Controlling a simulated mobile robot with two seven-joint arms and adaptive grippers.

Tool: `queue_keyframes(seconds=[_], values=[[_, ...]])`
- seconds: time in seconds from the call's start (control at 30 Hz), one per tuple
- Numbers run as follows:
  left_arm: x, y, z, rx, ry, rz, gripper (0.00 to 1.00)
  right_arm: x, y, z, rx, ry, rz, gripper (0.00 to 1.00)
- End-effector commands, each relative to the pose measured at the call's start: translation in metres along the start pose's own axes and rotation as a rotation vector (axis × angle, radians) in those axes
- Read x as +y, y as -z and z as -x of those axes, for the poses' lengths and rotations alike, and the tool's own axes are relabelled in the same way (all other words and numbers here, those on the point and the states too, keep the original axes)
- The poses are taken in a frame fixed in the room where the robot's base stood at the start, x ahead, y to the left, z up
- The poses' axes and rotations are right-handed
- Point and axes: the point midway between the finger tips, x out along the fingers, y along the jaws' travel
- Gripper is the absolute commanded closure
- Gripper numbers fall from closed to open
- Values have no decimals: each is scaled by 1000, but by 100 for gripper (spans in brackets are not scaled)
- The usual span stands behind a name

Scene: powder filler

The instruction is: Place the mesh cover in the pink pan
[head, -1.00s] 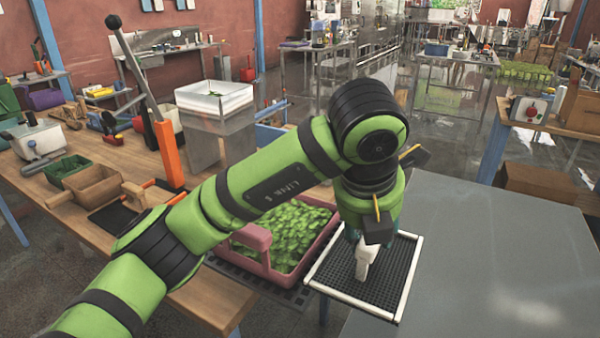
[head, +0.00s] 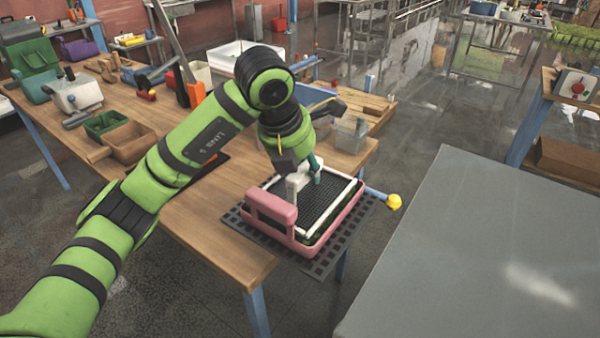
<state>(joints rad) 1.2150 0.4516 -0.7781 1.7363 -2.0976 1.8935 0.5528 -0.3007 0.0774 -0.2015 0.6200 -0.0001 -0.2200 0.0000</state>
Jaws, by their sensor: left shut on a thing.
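The mesh cover (head: 318,211) is a black grid in a white frame. It lies inside the rim of the pink pan (head: 343,222), over the green leaves, of which only a strip shows at the right side. I cannot tell whether it rests fully flat. My left gripper (head: 299,190) is above the cover, pointing down, and is shut on the cover's white handle. The arm hides part of the pan's far left side. My right gripper is not in view.
The pan stands on a dark perforated mat (head: 330,258) at the wooden table's (head: 208,218) right end. A clear container (head: 351,134) stands behind it. A grey surface (head: 480,250) fills the lower right.

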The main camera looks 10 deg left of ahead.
Motion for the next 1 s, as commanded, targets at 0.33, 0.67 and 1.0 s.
queue_keyframes(seconds=[0.33, 0.67, 1.0], values=[[4, 12, -28, 2, 2, 0, 94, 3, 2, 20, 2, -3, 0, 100], [4, 14, -34, -1, 0, -1, 94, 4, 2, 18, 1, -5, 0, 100], [4, 14, -34, 0, 1, -1, 37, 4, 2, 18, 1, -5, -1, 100]])
